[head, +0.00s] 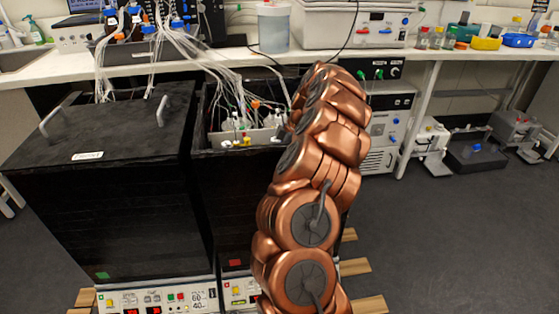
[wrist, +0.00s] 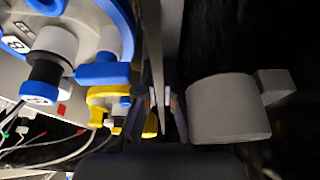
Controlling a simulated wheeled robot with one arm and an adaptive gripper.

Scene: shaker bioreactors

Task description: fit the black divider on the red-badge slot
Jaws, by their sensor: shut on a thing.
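The red badge (head: 235,263) is low on the front of the right black shaker box (head: 235,205), whose top is open. My gripper is hidden behind my copper arm in the head view. In the wrist view my gripper (wrist: 168,125) is dark and only partly readable, shut on what looks like the black divider (wrist: 173,40), a thin upright panel seen nearly edge-on. The dark surroundings hide its outline. I cannot tell whether its lower edge sits in a slot. A vessel with a blue rim (wrist: 122,30) is close on the left.
The left black box (head: 110,140) has a closed lid with two handles and a green badge. Tubes (head: 190,55) run from the bench into the open box. A grey cylinder (wrist: 228,108) is close on the right in the wrist view.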

